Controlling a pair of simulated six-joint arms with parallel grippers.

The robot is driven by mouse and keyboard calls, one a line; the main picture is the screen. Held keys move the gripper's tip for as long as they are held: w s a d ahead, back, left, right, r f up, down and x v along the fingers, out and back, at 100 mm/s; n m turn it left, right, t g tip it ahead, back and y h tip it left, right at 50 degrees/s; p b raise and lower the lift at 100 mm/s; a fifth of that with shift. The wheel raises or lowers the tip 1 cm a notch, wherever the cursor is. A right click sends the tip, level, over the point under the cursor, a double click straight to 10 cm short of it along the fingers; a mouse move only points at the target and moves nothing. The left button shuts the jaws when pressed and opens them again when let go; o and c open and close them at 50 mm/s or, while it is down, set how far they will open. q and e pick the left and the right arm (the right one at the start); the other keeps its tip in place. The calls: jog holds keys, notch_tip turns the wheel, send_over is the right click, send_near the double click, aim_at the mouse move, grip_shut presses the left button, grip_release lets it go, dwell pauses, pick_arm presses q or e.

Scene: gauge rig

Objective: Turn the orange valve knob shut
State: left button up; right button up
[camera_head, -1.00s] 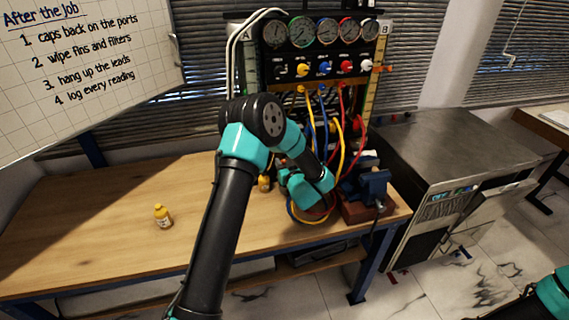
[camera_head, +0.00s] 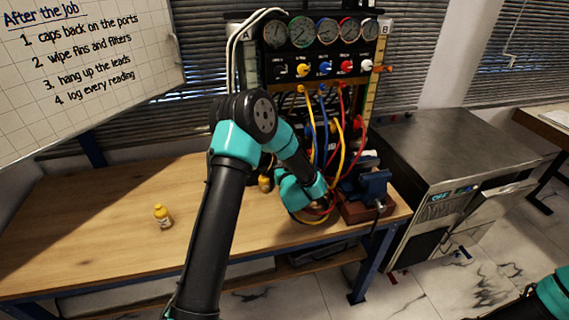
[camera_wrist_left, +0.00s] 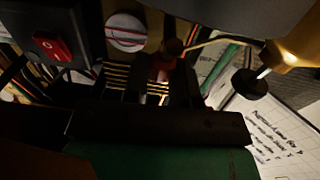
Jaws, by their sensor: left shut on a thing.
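My left gripper (camera_wrist_left: 155,88) is low over the bench among the hoses. In the head view its fingers are hidden behind my own wrist. In the left wrist view its dark fingers close on a small reddish-orange knob-like thing (camera_wrist_left: 163,68), which looks like the orange valve knob; the picture is dark and its marks cannot be read. In the head view that knob is hidden. A separate orange fitting (camera_head: 379,69) sticks out at the right side of the gauge rig, apart from the gripper. Only part of my right arm shows at the lower right; its gripper is out of view.
The gauge rig (camera_head: 320,50) stands behind my left arm, with coloured hoses (camera_head: 345,150) hanging to the bench. A blue vise (camera_head: 374,186) stands close to the right.

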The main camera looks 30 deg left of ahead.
pick_arm(q)
jog(key=shift+s+a+m+t+h, duration=0.1)
jog(key=shift+m+t+h, duration=0.75)
jog(key=shift+h, duration=0.4)
jog(key=shift+m+t+h, duration=0.65)
jog(key=shift+m+h, duration=0.4)
jog(key=shift+h, duration=0.2)
jog(key=o, duration=0.9)
jog(key=shift+s, duration=0.1)
jog(key=v, duration=1.7)
jog(key=shift+s, duration=0.15)
